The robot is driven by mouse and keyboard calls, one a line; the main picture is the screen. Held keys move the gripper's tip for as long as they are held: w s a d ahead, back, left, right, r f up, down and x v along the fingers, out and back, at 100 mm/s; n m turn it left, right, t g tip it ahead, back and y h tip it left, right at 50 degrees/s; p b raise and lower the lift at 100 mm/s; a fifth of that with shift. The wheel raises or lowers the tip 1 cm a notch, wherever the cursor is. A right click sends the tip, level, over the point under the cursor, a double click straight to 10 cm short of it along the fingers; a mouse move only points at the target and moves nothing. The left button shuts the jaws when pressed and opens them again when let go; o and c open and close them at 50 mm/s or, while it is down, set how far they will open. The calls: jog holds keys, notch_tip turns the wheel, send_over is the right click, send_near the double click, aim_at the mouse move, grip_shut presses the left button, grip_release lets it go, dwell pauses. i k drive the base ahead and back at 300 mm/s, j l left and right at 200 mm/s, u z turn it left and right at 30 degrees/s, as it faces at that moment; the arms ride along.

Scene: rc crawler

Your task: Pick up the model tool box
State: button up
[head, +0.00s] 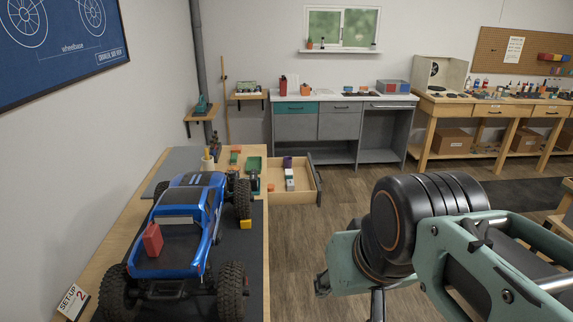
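No object can be picked out for certain as the model tool box. A small red box-like piece (153,240) stands tilted in the bed of a blue model truck (180,215), on the bench at left. A small yellow block (245,224) is beside the truck. Small purple (287,162) and white (290,182) pieces lie in an open drawer (306,188). My arm fills the lower right, well to the right of the truck. My gripper's fingertips do not show.
The truck stands on a dark mat (257,285) on the wooden bench. A "SET-UP 2" card (72,301) is at the near left corner. The drawer juts right from the bench's far end. Open wooden floor (310,235) lies between bench and arm. Grey cabinets (338,125) stand behind.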

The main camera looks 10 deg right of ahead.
aim_at(290, 184)
jog(key=i+l+u, duration=0.15)
jog(key=u, duration=0.3)
jog(key=i+l+u, duration=0.2)
jog(key=u, duration=0.25)
jog(key=i+l+u, duration=0.2)
jog(key=l, duration=0.15)
jog(key=i+l+u, duration=0.3)
jog(key=l, duration=0.45)
jog(key=i+l+u, duration=0.1)
jog(key=l, duration=0.4)
jog(key=l+u, duration=0.15)
jog(key=l, duration=0.4)
jog(key=i+l, duration=0.1)
jog(key=l, duration=0.3)
jog(key=i+l, duration=0.1)
jog(key=l, duration=0.25)
jog(key=i+l, duration=0.1)
jog(key=l, duration=0.7)
jog(key=i+u, duration=0.05)
